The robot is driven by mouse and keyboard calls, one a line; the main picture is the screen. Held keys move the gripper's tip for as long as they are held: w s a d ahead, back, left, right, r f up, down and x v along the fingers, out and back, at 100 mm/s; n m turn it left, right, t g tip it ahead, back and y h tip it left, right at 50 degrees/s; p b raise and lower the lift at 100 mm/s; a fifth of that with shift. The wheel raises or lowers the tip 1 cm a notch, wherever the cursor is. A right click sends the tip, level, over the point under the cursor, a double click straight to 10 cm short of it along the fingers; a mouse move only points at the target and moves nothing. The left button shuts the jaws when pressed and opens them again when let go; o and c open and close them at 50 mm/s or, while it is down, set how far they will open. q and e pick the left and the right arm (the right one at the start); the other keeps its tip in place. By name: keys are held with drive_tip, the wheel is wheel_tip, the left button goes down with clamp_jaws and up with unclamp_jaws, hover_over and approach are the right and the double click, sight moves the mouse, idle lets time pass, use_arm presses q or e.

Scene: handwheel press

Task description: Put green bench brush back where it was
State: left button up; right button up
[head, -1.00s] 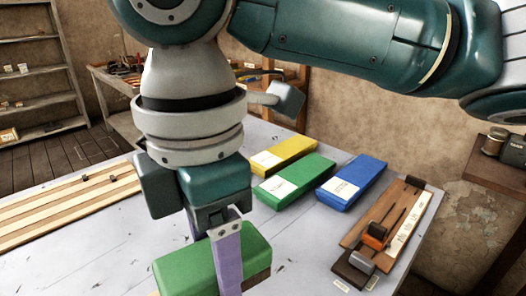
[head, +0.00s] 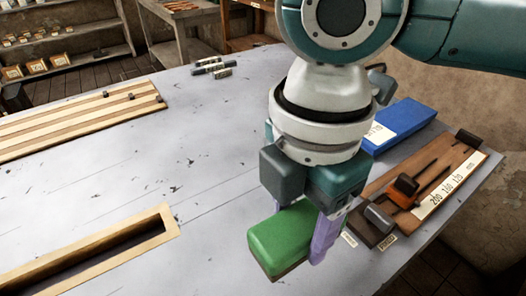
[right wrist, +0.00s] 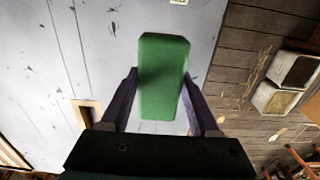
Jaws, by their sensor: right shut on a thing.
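The green bench brush (head: 283,240) is a green block with a thin brown underside, held above the light grey bench (head: 215,140). My right gripper (head: 312,240) points down and is shut on it. Small paper labels (head: 387,243) lie on the bench to the right of the brush. My left gripper is out of view.
A wooden board with an orange-and-dark tool (head: 403,186) and printed numbers lies at right, near the bench edge. A blue box (head: 404,124) is behind it. A slotted wooden frame (head: 90,258) is at lower left, a slatted board (head: 75,118) at upper left. Mid-bench is clear.

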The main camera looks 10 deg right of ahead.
sight(296, 247)
drive_tip(key=shift+f+b, duration=0.35)
drive_tip(key=shift+f, duration=2.25)
drive_tip(key=shift+f, duration=0.1)
drive_tip(key=o, duration=1.3)
